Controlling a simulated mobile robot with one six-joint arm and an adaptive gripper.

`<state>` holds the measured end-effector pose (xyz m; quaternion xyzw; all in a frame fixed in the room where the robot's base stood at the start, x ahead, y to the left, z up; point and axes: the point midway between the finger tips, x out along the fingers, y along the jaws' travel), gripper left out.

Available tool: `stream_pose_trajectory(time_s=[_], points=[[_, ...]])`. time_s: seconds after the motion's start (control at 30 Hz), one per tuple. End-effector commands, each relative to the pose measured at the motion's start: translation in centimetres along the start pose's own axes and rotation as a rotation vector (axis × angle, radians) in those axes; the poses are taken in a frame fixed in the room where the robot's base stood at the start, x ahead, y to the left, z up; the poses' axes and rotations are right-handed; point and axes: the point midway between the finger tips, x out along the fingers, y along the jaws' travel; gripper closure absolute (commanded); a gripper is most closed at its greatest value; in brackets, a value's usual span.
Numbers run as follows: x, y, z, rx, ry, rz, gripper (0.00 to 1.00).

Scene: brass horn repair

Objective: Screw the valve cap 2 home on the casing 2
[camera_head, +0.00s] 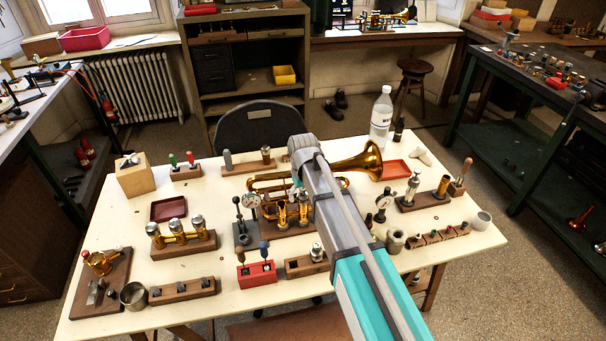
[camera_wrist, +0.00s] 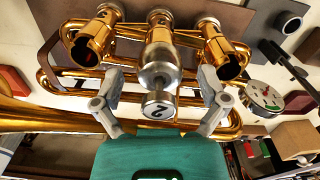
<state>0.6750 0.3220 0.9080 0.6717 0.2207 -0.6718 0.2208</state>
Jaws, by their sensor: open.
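In the wrist view, the brass casing 2 (camera_wrist: 159,36) stands in the middle between two casings with open, hollow ends. The silver valve cap 2 (camera_wrist: 157,74) sits at its end, with a narrow stem and a round button (camera_wrist: 158,105) marked "2" above it. I cannot tell how tightly the cap is seated. My gripper (camera_wrist: 160,78) is open, with one finger on each side of the cap and stem and visible gaps to both. In the head view, the brass horn (camera_head: 272,184) lies mid-table; my arm hides the gripper and part of the casings.
A dial gauge (camera_wrist: 265,95) stands close right of my gripper in the wrist view. In the head view, a red block with tools (camera_head: 257,273) and a wooden block (camera_head: 305,267) are in front of the horn. A water bottle (camera_head: 381,118) stands behind. Bare tabletop shows between several racks.

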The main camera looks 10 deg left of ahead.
Motion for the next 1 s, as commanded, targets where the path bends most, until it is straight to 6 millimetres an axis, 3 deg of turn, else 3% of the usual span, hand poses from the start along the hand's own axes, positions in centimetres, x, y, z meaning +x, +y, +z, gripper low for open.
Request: stream_pose_trajectory(time_s=[1.0], points=[[-0.04,-0.01,0.01,-0.659,0.0,0.0,0.07]])
